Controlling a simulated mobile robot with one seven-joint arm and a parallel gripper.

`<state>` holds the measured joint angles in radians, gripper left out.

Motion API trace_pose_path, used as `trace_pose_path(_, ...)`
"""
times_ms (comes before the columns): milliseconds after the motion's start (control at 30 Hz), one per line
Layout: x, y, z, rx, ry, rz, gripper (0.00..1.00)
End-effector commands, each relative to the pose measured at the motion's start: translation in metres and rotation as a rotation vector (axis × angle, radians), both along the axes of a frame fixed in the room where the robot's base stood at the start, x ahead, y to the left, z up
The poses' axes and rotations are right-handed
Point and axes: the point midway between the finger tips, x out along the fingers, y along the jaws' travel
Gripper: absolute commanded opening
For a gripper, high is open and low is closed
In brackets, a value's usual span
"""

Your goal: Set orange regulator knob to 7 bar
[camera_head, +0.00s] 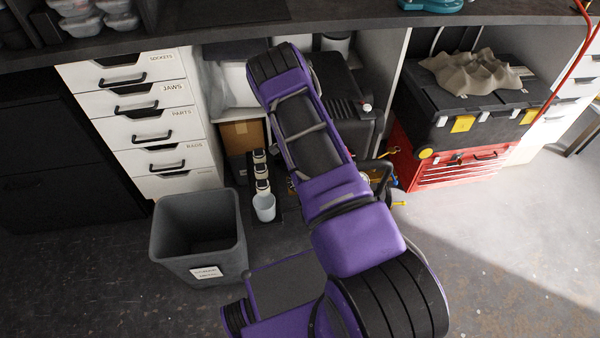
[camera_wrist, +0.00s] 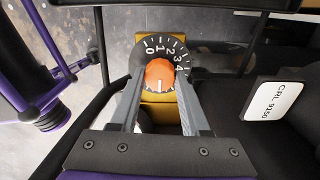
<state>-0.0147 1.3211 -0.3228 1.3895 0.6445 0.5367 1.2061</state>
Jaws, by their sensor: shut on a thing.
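The orange regulator knob (camera_wrist: 159,72) sits at the centre of a black dial (camera_wrist: 148,50) with white marks and the numbers 0 to 4 in sight. A white line on the knob points toward the bottom of the wrist view. The rest of the scale is hidden by my fingers and the knob, so I cannot read the value there. My gripper (camera_wrist: 160,82) reaches in from below with one grey finger on each side of the knob, shut on it. A yellow block (camera_wrist: 158,112) lies behind the dial. In the head view my arm hides the knob and gripper.
Black equipment with a white label (camera_wrist: 270,100) stands close on the right in the wrist view. In the head view, a grey bin (camera_head: 197,240), white drawers (camera_head: 145,125) and a red tool chest (camera_head: 455,167) flank my arm. Floor at right is clear.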

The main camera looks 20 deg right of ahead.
Motion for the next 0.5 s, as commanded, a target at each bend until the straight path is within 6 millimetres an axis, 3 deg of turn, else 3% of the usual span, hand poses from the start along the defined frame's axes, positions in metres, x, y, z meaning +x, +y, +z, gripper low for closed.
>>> trace_pose_path(167,-0.0001,0.0013,-0.0001,0.002,0.000,0.002,0.00)
trace_pose_path(200,-0.0001,0.0013,-0.0001,0.002,0.000,0.002,0.53)
trace_pose_path(300,0.0001,0.0010,-0.0001,0.001,0.001,0.002,0.71)
trace_pose_path(333,0.0001,0.0009,0.0000,0.001,0.001,0.002,0.76)
trace_pose_path(500,0.0000,0.0005,0.0000,0.001,0.000,0.002,0.76)
